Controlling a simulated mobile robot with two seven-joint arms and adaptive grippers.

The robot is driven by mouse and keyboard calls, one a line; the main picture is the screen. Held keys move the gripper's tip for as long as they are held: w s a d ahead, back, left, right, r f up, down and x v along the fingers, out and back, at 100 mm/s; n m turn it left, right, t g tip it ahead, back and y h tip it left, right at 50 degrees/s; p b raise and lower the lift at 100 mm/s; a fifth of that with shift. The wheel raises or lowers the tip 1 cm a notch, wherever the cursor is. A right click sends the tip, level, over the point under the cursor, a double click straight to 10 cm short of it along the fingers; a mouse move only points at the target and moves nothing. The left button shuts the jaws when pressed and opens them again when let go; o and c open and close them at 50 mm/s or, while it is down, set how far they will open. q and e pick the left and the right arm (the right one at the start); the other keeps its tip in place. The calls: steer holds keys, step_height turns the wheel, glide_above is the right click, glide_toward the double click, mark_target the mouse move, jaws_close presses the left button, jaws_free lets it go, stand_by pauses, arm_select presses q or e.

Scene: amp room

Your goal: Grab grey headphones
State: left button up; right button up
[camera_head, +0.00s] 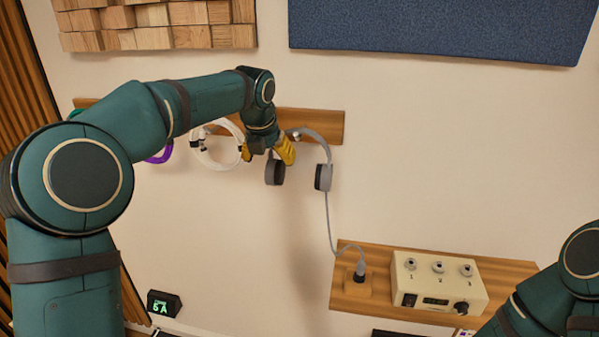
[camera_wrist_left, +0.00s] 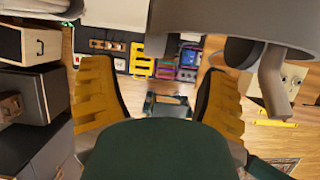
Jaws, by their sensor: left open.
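The grey headphones (camera_head: 323,177) hang from the wooden wall rail (camera_head: 325,125), with a grey headband, two ear cups and a cable running down. My left gripper (camera_head: 268,154) is open, with yellow fingers, at the left side of the headphones and close to the darker left ear cup (camera_head: 275,172). Whether it touches them I cannot tell. In the left wrist view the open fingers (camera_wrist_left: 157,85) have nothing between them, and a large grey part of the headphones (camera_wrist_left: 230,22) fills the top right. My right gripper is out of view.
White headphones (camera_head: 215,160) and a purple item (camera_head: 160,155) hang to the left on the same rail. Below right, a wooden shelf (camera_head: 345,300) bears a cream box with numbered jacks (camera_head: 440,282) and the plugged-in cable. The wall right of the headphones is clear.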

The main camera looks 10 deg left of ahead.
mark_target(272, 170)
arm_select(q)
steer(key=shift+x, duration=3.8)
jaws_close()
